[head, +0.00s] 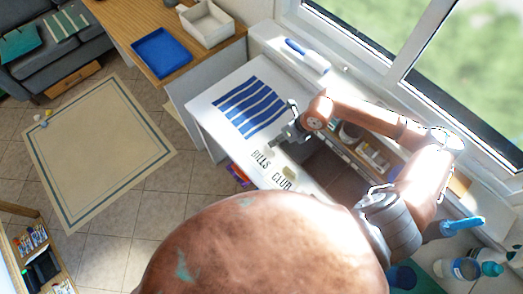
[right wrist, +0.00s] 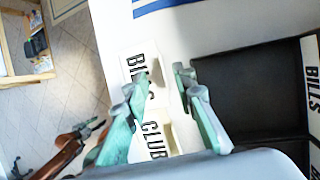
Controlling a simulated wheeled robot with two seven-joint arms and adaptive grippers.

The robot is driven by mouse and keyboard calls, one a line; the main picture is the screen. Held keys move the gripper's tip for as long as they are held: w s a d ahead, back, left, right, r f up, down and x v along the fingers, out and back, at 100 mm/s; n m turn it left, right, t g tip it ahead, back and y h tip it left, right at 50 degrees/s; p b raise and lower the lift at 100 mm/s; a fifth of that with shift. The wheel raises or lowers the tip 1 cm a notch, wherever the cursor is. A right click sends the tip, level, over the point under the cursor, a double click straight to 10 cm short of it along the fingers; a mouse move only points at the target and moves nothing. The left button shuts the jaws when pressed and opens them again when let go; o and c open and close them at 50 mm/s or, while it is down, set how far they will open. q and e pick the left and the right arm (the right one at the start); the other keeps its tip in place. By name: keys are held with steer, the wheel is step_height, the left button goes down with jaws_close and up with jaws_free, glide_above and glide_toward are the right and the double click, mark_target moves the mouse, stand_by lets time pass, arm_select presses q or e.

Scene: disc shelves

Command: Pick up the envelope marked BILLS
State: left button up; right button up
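The envelope marked BILLS (head: 261,160) lies flat on the white desk top, its black lettering readable. In the right wrist view the BILLS envelope (right wrist: 135,62) shows at the left fingertip, partly covered by that finger. A second envelope marked CLUB (head: 283,184) lies beside it, nearer to me; it also shows in the wrist view (right wrist: 153,140). My right gripper (head: 281,140) is just over the far side of the BILLS envelope. In the wrist view its two green-padded fingers (right wrist: 164,78) are apart with nothing visibly held. I cannot tell whether they touch the desk.
Blue stripes (head: 248,106) mark the white desk top (head: 205,107). Right of the desk top is a dark recess (right wrist: 250,92), with another BILLS label (right wrist: 312,88) at its far side. A blue tray (head: 161,53) and white bin (head: 207,24) stand on the wooden cabinet.

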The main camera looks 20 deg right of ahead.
mark_target(262, 157)
steer(key=x, duration=0.5)
steer(key=shift+s+f+b, duration=0.15)
steer(key=shift+b, duration=0.15)
steer(key=shift+w+a+f, duration=0.2)
steer(key=shift+f, duration=0.35)
steer(key=shift+c, duration=0.3)
steer(key=c, duration=0.3)
arm_select(q)
steer(key=shift+g, duration=0.3)
steer(key=shift+s+a+f, duration=0.1)
steer(key=shift+s+f, duration=0.1)
steer(key=shift+s, duration=1)
steer(key=shift+s+a+f, duration=0.1)
steer(key=shift+s+f, duration=0.05)
steer(key=shift+s, duration=1)
arm_select(e)
jaws_close()
